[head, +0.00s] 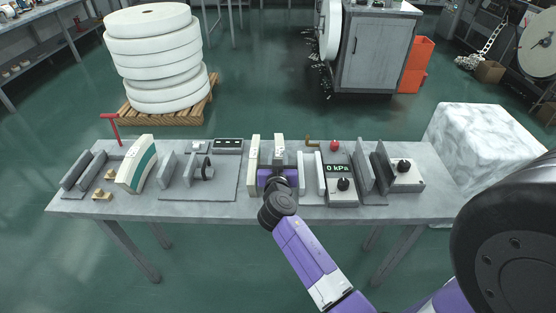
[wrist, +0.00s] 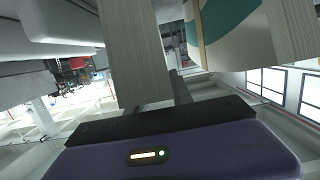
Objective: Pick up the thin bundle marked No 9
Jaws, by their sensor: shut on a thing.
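A thin pale bundle (head: 280,144) stands upright at the middle of the table, with a small mark on it too small to read. My gripper (head: 279,168) is at its near end and shut on it. In the wrist view the bundle (wrist: 137,45) shows its layered edge, close in front of the gripper's purple body. A second pale bundle (head: 254,150) stands just left of it; it also shows in the wrist view (wrist: 290,30). I cannot tell whether the held bundle is clear of the table. My fingertips are mostly hidden.
A larger bundle with a teal band (head: 137,165) stands at left on the grey table (head: 222,209). Grey upright plates (head: 362,170) and a gauge box reading 0 kPa (head: 340,183) stand close at right. A red lever (head: 112,125) rises at the back left.

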